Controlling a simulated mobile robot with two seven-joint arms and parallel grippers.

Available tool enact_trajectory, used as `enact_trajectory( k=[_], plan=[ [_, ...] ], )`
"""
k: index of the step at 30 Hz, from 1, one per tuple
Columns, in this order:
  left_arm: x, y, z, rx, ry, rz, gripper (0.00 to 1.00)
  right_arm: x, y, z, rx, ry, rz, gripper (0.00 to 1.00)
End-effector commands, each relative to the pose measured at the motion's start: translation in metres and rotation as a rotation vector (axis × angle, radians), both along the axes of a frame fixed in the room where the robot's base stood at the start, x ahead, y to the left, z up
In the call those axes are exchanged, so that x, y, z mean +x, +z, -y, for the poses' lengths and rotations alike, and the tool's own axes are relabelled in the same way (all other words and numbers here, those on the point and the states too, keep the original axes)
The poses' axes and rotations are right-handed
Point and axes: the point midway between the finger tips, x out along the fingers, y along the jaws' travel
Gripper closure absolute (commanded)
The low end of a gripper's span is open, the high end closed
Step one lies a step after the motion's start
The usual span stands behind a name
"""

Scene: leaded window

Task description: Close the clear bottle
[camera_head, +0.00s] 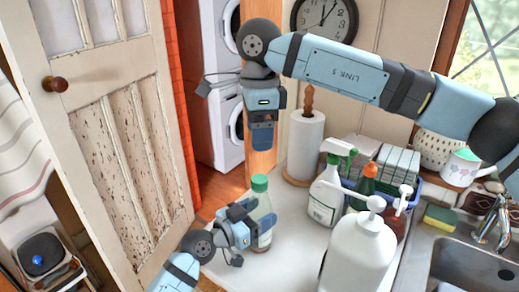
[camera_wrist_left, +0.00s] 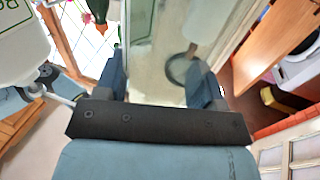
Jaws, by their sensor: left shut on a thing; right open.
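The clear bottle (camera_head: 265,213) stands upright at the left edge of the white counter, with a green cap (camera_head: 259,183) on its top. I cannot tell how tightly the cap sits. My left gripper (camera_head: 250,226) is shut on the bottle's body from the left side. In the left wrist view the see-through bottle (camera_wrist_left: 155,62) fills the gap between the two blue fingers. My right gripper (camera_head: 262,144) points down above the cap, open and apart from it; its fingertips look close together from this angle.
A paper towel roll (camera_head: 305,145) stands behind the bottle. A spray bottle (camera_head: 327,192), a white pump bottle (camera_head: 358,250) and a blue basket (camera_head: 417,192) are to the right, by the sink (camera_head: 465,265). A door (camera_head: 115,150) is at the left. The counter between has little free room.

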Motion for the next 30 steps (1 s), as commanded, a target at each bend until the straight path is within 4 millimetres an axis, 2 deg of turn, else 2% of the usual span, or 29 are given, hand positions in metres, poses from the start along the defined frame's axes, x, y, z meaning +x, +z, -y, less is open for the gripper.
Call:
enact_trajectory(
  k=[3,11,12,15,25,30],
  plan=[
    [0.0,0.0,0.0,0.0,0.0,0.0,1.0,0.0,0.006,0.0,0.0,0.0,-0.001,0.32],
    [0.0,0.0,0.0,0.0,0.0,0.0,1.0,0.0,0.007,0.0,0.0,0.0,-0.001,0.32],
    [0.0,0.0,0.0,0.0,0.0,0.0,0.33,0.0,0.007,0.0,0.0,0.0,-0.001,0.32],
    [0.0,0.0,0.0,0.0,0.0,0.0,0.1,0.0,0.007,0.0,0.0,0.0,-0.001,0.32],
    [-0.001,0.0,-0.002,0.0,0.0,0.0,0.07,0.0,0.006,0.0,0.0,0.0,-0.001,0.32],
    [-0.014,-0.003,-0.018,0.004,0.001,0.0,0.07,0.0,0.003,0.0,0.0,0.0,-0.001,0.32]
  ],
)
